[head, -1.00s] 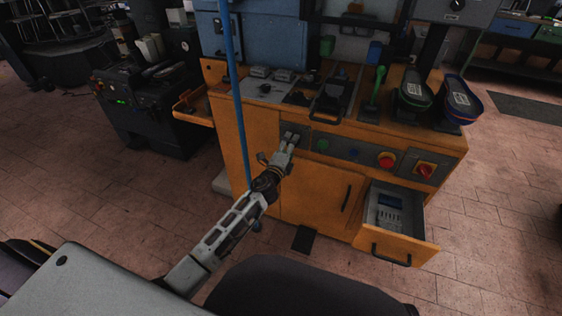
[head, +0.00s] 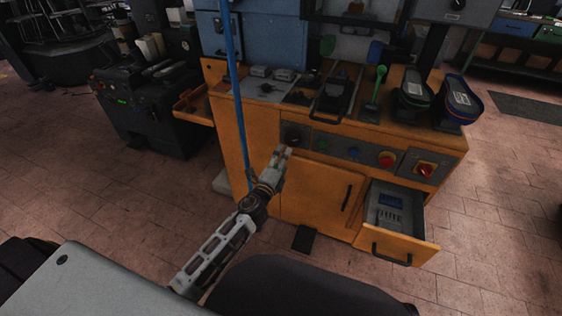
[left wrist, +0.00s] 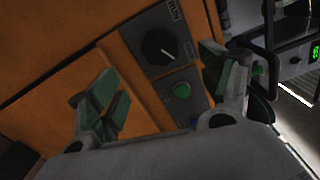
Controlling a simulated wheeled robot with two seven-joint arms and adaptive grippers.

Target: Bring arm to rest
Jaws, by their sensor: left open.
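My left gripper (head: 281,155) is in front of the orange cabinet (head: 310,190), just below its grey control panel. It is open and empty, and its fingertips are apart from the panel. In the left wrist view the two green-padded fingers of the left gripper (left wrist: 165,98) are spread wide. Between them show a black rotary knob (left wrist: 159,45) and a green button (left wrist: 182,90) on the panel. In the head view the knob (head: 293,141) is just above the fingertips. My right gripper is in neither view.
The panel also has a red button (head: 387,159) and a red switch (head: 426,170). An open drawer (head: 401,247) juts out at the lower right. A blue vertical pole (head: 236,100) stands close to my left arm. Two shoe-shaped pieces stand at the worktop's right end.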

